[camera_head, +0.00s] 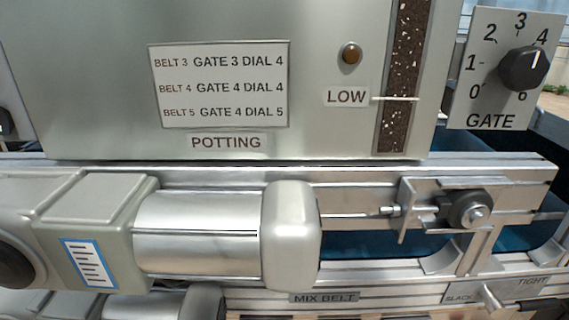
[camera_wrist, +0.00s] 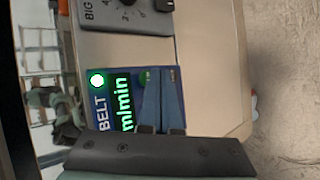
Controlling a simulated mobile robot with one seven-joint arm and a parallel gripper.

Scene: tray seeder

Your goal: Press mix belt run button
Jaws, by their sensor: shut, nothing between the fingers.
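In the wrist view a small blue panel (camera_wrist: 112,146) with the word BELT and a lit green m/min readout (camera_wrist: 124,104) fills the middle, turned on its side. A bright green lamp (camera_wrist: 97,80) glows at its left end. A darker green round button (camera_wrist: 143,76) sits beyond the readout, partly behind my fingers. My gripper (camera_wrist: 161,72) is shut and empty, its blue-grey fingers over the right part of this panel, tips beside the green button. I cannot tell whether they touch it. The head view shows a MIX BELT label (camera_head: 324,297) on the lower rail, but not my gripper.
Above the panel in the wrist view is a BIG dial plate (camera_wrist: 110,16). The head view shows the potting hopper (camera_head: 100,80), a GATE dial (camera_head: 523,68) pointing near 4, a motor (camera_head: 200,235) and a tension lever (camera_head: 490,297).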

